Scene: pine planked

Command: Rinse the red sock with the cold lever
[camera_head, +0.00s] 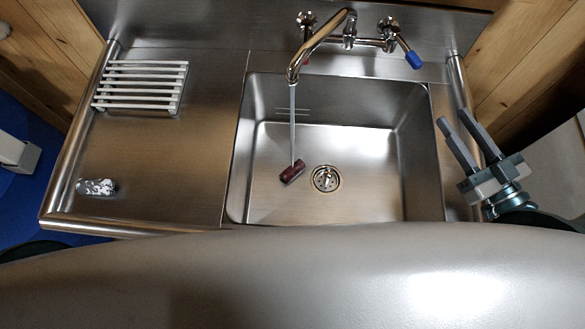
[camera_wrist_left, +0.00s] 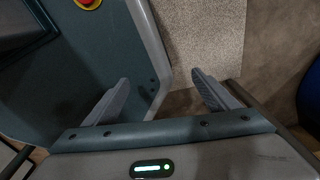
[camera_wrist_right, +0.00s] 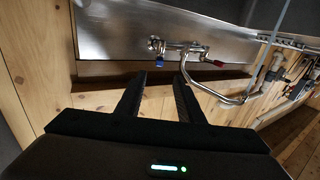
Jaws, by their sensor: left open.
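The red sock (camera_head: 291,172), dark red and bunched, lies on the sink floor left of the drain. A thin stream of water (camera_head: 293,125) falls from the spout (camera_head: 318,38) onto or right beside it. The blue-tipped cold lever (camera_head: 413,60) is at the tap's right end, angled down and right. It also shows in the right wrist view (camera_wrist_right: 159,61). My right gripper (camera_head: 453,118) is open and empty over the sink's right edge, below and right of the cold lever, apart from it. My left gripper (camera_wrist_left: 161,76) is open and empty, away from the sink.
The steel sink (camera_head: 420,165) has a drain (camera_head: 326,178). A red-tipped lever (camera_wrist_right: 217,63) is at the tap's other end. The middle of the drainboard is clear.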

